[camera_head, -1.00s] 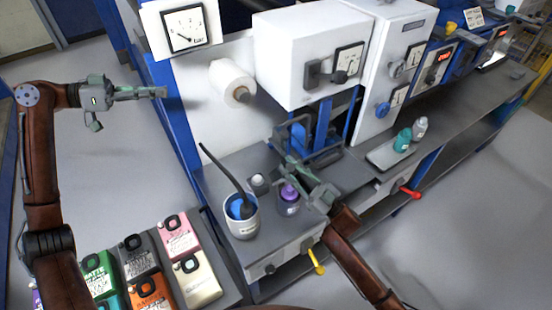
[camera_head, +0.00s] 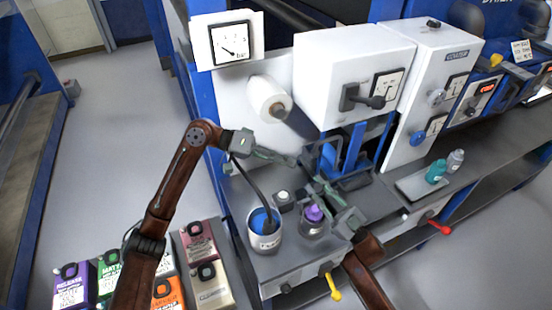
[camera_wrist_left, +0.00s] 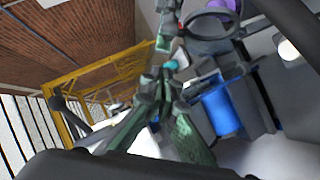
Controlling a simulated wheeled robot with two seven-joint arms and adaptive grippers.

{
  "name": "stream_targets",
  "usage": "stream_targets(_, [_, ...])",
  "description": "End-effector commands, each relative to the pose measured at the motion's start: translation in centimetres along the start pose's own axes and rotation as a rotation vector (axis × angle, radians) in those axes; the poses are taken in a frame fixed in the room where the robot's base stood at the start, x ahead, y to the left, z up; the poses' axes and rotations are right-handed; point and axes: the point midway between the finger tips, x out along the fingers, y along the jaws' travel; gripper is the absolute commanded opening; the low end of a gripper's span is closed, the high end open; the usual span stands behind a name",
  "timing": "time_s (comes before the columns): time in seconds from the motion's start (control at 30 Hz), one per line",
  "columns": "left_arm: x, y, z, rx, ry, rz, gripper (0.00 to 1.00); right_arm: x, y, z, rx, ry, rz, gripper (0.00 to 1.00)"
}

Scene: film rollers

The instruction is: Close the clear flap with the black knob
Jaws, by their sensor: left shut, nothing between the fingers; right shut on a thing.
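My left gripper (camera_head: 293,161) reaches in from the left, shut and empty, its tips close to my right gripper. Its fingers also fill the middle of the left wrist view (camera_wrist_left: 165,78). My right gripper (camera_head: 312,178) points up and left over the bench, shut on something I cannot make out. I cannot clearly make out the clear flap.
A pot with a blue inside (camera_head: 264,230) and a black stick, and a purple-topped jar (camera_head: 314,218), stand below the grippers. A white roll (camera_head: 268,97) juts from the panel. A tray (camera_head: 418,187) with bottles is at right. Boxes stand low left.

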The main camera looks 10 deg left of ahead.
Motion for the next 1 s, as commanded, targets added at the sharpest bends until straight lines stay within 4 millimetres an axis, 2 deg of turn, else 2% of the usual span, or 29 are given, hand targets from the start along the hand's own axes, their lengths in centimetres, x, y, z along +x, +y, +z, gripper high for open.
stream_targets(0.03, [1.2,0.1,0.1,0.001,-0.003,0.003,0.0,0.0,0.0,0.1,0.001,-0.001,0.0,0.0])
stream_targets(0.2, [4.4,0.0,0.2,0.001,-0.002,0.002,0.0,0.0,0.0,0.1,0.001,-0.001,0.0,0.0])
stream_targets(0.4, [6.1,0.0,2.2,0.0,0.0,0.001,0.0,-0.1,0.0,0.1,0.001,-0.002,0.001,0.0])
stream_targets(1.0, [7.1,0.1,3.3,0.017,0.0,-0.012,0.0,-0.1,0.0,0.1,0.001,-0.002,0.001,0.0])
